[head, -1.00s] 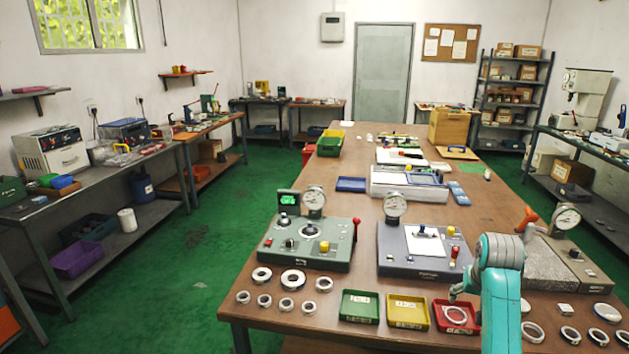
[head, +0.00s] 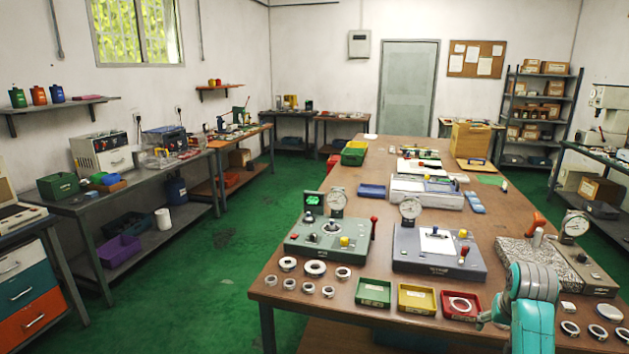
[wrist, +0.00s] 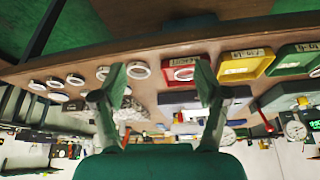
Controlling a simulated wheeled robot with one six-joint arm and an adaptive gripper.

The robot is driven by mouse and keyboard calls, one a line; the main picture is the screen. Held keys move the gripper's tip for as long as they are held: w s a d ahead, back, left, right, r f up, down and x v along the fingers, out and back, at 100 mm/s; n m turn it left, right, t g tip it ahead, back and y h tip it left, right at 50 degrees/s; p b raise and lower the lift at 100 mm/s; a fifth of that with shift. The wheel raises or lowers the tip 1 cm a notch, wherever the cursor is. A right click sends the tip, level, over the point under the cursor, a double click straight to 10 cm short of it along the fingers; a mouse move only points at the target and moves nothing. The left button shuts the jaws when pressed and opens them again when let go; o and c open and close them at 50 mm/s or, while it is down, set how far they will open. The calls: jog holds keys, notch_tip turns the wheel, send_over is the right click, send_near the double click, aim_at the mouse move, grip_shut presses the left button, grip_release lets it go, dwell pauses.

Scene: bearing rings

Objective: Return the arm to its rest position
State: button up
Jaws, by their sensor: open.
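My teal arm comes in at the lower right of the head view, with my gripper (head: 487,319) low beside the red tray (head: 448,309). In the wrist view, which looks upside down, my gripper (wrist: 160,84) has its two green fingers spread wide with nothing between them. The red tray holds one ring (head: 460,304) and also shows between the fingertips in the wrist view (wrist: 181,61). The yellow tray (head: 416,309) and green tray (head: 373,302) stand to its left. The ring inside the yellow or green tray cannot be made out.
Several loose rings (head: 315,268) lie on the table left of the trays, and more (head: 570,328) lie right of my arm. Two gauge stations (head: 330,243) (head: 420,262) stand behind the trays, and a granite block with a dial (head: 530,257) is at the right. Green floor left is clear.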

jog(key=s+a+f+n+t, duration=0.1)
jog(key=s+a+f, duration=0.3)
jog(key=f, duration=0.5)
jog(key=s+a+f+t, duration=0.1)
jog(key=s+a+f, duration=0.35)
jog(key=f, duration=0.45)
jog(key=s+a+f+n+t, duration=0.1)
jog(key=s+a+f+t, duration=0.15)
jog(key=s+a, duration=0.35)
jog(key=s+a+f+n+t, duration=0.1)
jog(key=s+a+f, duration=0.25)
jog(key=s, duration=0.55)
jog(key=s+a+r+n+t+y, duration=0.1)
jog(key=s+a+r, duration=0.15)
jog(key=s, duration=0.55)
jog(key=s+a+r+t, duration=0.2)
jog(key=s+a, duration=0.1)
jog(key=s, duration=0.6)
jog(key=s+a+r+n+t+y, duration=0.1)
jog(key=s+a+r+t, duration=0.1)
jog(key=s+r, duration=1)
jog(key=shift+s+a+r, duration=0.15)
jog(key=shift+s+r, duration=0.25)
jog(key=shift+r, duration=0.5)
